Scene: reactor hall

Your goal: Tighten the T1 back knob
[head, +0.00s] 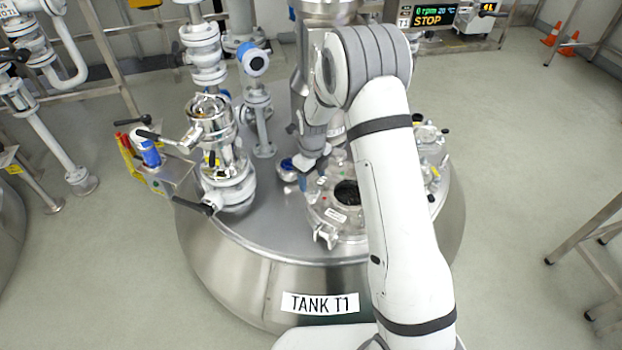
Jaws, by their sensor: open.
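Tank T1 (290,270) is a steel vessel with a "TANK T1" label on its front. A round hatch (335,216) with a dark glass is on its top, partly covered by my arm. A clamp knob (326,236) shows at the hatch's front edge. I cannot make out the back knob; my wrist and arm cover that side. My gripper (305,175) is open, low over the tank top at the hatch's back left. Whether it touches anything is too small to tell.
A valve stack (225,165) with black handles stands left on the tank. A blue-capped instrument (254,62) and pipes rise behind. Fittings (430,140) sit right of my arm. A display (434,17) reads "0 rpm" and "STOP". Floor right is open; railings (590,235) edge it.

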